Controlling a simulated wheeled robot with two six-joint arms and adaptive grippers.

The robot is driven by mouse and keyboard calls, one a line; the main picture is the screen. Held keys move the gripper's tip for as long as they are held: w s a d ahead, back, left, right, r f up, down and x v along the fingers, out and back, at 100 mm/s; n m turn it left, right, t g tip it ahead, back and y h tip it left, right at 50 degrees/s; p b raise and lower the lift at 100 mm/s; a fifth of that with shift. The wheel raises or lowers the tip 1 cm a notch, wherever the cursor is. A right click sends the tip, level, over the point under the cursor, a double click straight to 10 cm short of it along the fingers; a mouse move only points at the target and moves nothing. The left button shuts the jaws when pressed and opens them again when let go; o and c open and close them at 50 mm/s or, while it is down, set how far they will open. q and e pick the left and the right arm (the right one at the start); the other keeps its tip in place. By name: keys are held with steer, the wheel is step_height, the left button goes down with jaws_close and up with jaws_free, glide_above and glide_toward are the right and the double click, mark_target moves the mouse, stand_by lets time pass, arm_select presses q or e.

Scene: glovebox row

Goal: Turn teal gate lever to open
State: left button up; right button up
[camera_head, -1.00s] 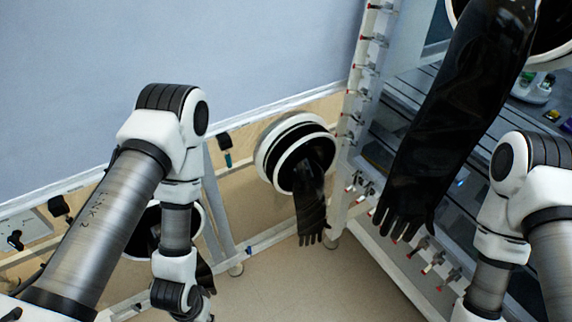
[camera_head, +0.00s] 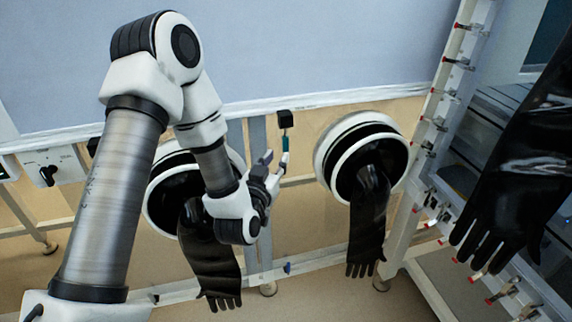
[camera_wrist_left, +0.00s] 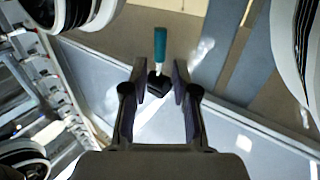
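The teal gate lever (camera_head: 285,143) hangs straight down from a small black mount (camera_head: 285,119) on the frame under the grey panel. In the left wrist view the teal handle (camera_wrist_left: 160,46) lies just beyond the fingertips, with its black mount (camera_wrist_left: 158,83) seen between the fingers. My left gripper (camera_head: 274,163) is open and empty, close to the lever's lower end; its two fingers also show apart in the left wrist view (camera_wrist_left: 159,78). Whether a finger touches the lever cannot be told. My right gripper is out of view.
Glove ports with hanging black gloves stand on both sides: one glove (camera_head: 208,255) behind my left arm, another (camera_head: 368,215) right of the lever. A large black glove (camera_head: 515,190) hangs at the right. A black knob (camera_head: 47,175) sits on a white box at the left.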

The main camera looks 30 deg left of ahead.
mark_target(285, 144)
arm_select(q)
steer(key=x, duration=0.7)
steer(key=shift+w+a+r, duration=0.1)
steer(key=shift+w+r, duration=0.05)
steer(key=shift+w, duration=0.25)
jaws_close()
